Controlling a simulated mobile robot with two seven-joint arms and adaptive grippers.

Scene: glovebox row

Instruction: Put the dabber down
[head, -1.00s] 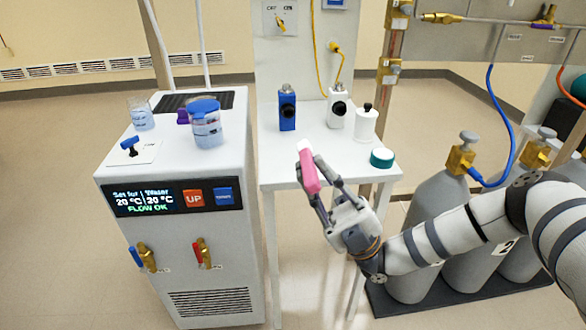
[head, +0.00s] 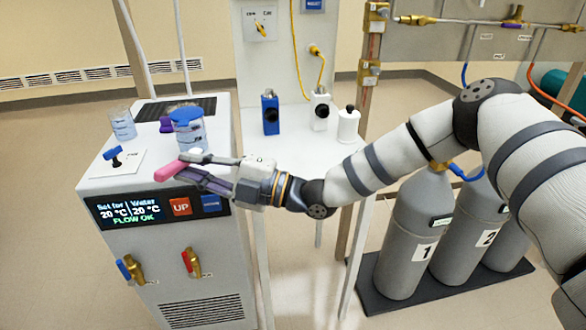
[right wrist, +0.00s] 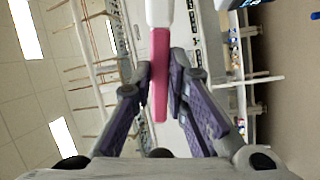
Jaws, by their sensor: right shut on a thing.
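The dabber, a pink stick (head: 171,171) with a white end, is in my right gripper (head: 192,170). In the head view it is held in the air at the front top edge of the white chiller cabinet, its white end hidden or hard to make out. In the right wrist view the pink dabber (right wrist: 159,80) sits between the two fingers of the right gripper (right wrist: 160,82), its white end pointing away. The gripper is shut on it. My left gripper is not in view.
Gas cylinders stand right.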

